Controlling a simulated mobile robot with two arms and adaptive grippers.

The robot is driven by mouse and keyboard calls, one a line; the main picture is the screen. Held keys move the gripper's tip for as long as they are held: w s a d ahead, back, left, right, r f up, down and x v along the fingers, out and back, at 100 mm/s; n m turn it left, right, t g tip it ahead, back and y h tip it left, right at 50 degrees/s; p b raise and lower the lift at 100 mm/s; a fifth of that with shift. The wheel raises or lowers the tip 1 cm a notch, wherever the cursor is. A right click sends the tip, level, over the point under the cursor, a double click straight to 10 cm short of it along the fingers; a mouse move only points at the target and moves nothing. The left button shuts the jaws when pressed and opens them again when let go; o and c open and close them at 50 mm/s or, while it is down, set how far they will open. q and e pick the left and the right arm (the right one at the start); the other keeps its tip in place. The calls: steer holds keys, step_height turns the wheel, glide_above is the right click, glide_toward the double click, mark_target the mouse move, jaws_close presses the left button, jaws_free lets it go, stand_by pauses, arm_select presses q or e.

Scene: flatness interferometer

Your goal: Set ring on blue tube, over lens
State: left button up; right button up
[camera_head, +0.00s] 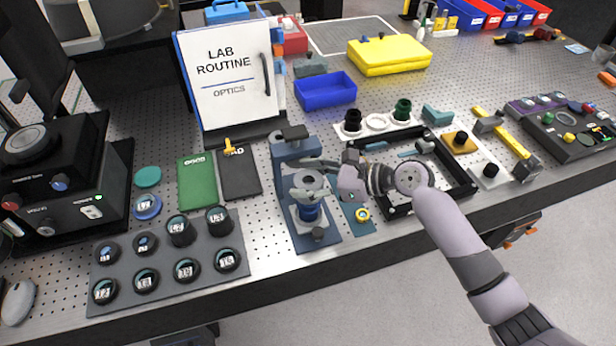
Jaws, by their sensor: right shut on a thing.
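The blue tube (309,214) stands upright on a blue fixture (294,152) near the front middle of the bench. A grey ring (309,181) shows above the tube's top. My right gripper (318,176) comes in from the right, and its fingers are shut on the ring. The ring looks roughly level and close over the tube; I cannot tell whether it touches it. The lens is hidden or too small to make out under the ring. My left gripper is not in view.
A grey tray of black lens mounts (167,290) stands left of the fixture. Green (197,183) and black (240,174) notebooks lie behind it. A black square frame (462,190) lies under my right arm. A blue bin (325,90) stands behind.

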steer(key=shift+f+b, duration=0.35)
steer(key=shift+f, duration=1.55)
steer(key=o, duration=0.9)
steer(key=shift+o, duration=0.2)
steer(key=v, duration=1.2)
